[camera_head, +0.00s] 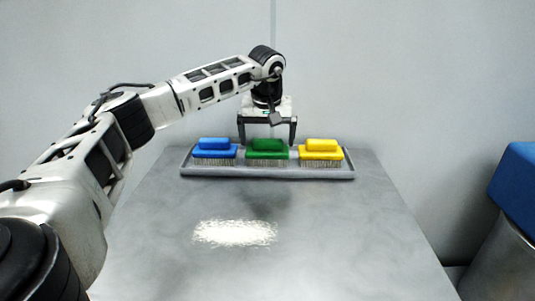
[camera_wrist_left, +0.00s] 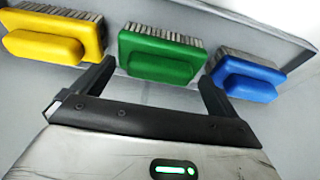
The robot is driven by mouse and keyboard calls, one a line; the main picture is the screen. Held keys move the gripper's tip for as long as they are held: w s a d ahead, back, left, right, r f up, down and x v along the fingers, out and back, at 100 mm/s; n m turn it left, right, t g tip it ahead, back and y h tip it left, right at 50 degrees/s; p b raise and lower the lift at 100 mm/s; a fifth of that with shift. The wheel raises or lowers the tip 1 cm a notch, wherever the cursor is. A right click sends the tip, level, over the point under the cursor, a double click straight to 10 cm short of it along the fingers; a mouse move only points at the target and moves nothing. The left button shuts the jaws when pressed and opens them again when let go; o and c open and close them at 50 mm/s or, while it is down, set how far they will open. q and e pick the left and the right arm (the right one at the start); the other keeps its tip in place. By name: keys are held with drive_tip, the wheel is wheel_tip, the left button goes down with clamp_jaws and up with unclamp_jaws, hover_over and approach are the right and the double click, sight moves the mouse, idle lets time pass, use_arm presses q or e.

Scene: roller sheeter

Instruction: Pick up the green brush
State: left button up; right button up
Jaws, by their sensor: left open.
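The green brush (camera_head: 267,149) sits bristles down in the grey tray (camera_head: 266,174), between the other two brushes. My left gripper (camera_head: 267,142) is open and empty, pointing down just above the green brush, one finger toward each end of it. In the left wrist view the green brush (camera_wrist_left: 162,56) lies ahead of and between the two spread fingers (camera_wrist_left: 155,82). Whether a finger touches it cannot be told. My right gripper is not in view.
A blue brush (camera_head: 214,149) stands left of the green one and a yellow brush (camera_head: 320,151) right of it, with narrow gaps. White powder (camera_head: 236,233) lies on the grey table (camera_head: 330,240). A wall is behind; a blue object (camera_head: 515,172) is at right.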

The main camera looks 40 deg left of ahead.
sight(268, 140)
use_arm(q)
drive_tip(key=c, duration=1.4)
drive_tip(key=shift+r, duration=0.1)
drive_tip(key=shift+r, duration=0.3)
wheel_tip(268, 140, up, 2)
drive_tip(key=shift+r, duration=0.1)
drive_tip(key=s+d+r, duration=0.6)
drive_tip(key=d+r, duration=0.4)
drive_tip(key=d, duration=0.2)
drive_tip(key=shift+d, duration=0.4)
